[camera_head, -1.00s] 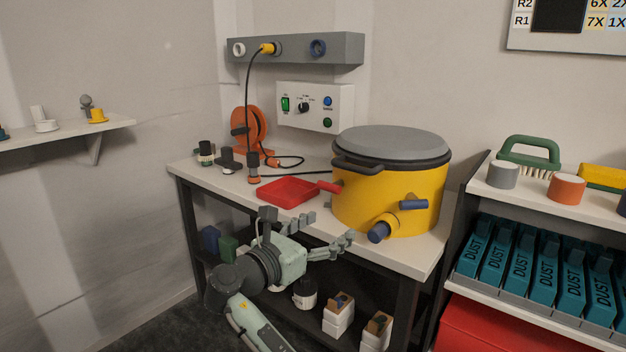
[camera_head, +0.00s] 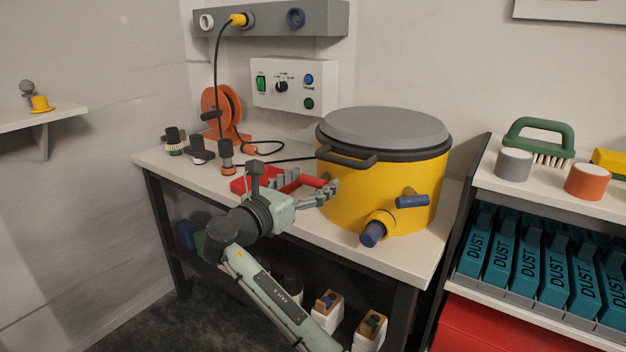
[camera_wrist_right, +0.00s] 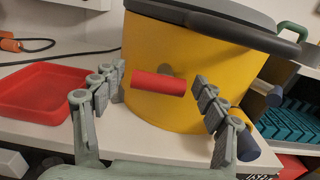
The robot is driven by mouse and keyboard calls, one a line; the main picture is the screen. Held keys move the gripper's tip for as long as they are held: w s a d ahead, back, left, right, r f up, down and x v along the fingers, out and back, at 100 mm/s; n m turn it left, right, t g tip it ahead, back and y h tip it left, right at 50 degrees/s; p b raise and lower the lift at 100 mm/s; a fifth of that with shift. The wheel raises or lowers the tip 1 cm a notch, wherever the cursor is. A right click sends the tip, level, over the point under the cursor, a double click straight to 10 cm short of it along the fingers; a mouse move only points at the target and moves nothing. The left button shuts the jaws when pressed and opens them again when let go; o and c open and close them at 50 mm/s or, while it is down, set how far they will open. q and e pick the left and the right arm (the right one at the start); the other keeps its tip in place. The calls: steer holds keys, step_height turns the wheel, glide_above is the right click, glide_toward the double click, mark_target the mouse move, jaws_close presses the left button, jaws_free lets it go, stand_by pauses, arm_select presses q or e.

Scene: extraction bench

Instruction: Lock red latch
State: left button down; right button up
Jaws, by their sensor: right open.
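The red latch (camera_wrist_right: 158,83) is a short red cylinder on a grey pivot on the side of the yellow drum (camera_wrist_right: 150,45). It lies nearly level in the right wrist view. In the head view the latch (camera_head: 312,181) shows between the fingers of my right gripper (camera_head: 313,179), on the drum's left side. My right gripper is open. In the wrist view its fingers (camera_wrist_right: 159,77) stand either side of the latch, apart from it. I cannot tell how far off the latch is in depth. My left gripper is not in view.
A red tray (camera_wrist_right: 40,92) lies on the bench (camera_head: 375,253) left of the drum, close by my gripper. A dark lid handle (camera_head: 346,158) juts out above the latch. Blue-capped fittings (camera_head: 373,234) stick out at the drum's front. A black cable (camera_head: 290,160) runs behind the tray.

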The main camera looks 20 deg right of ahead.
steer(key=shift+w+d, duration=0.4)
steer(key=shift+d, duration=0.05)
steer(key=shift+c, duration=0.3)
steer(key=c, duration=1.1)
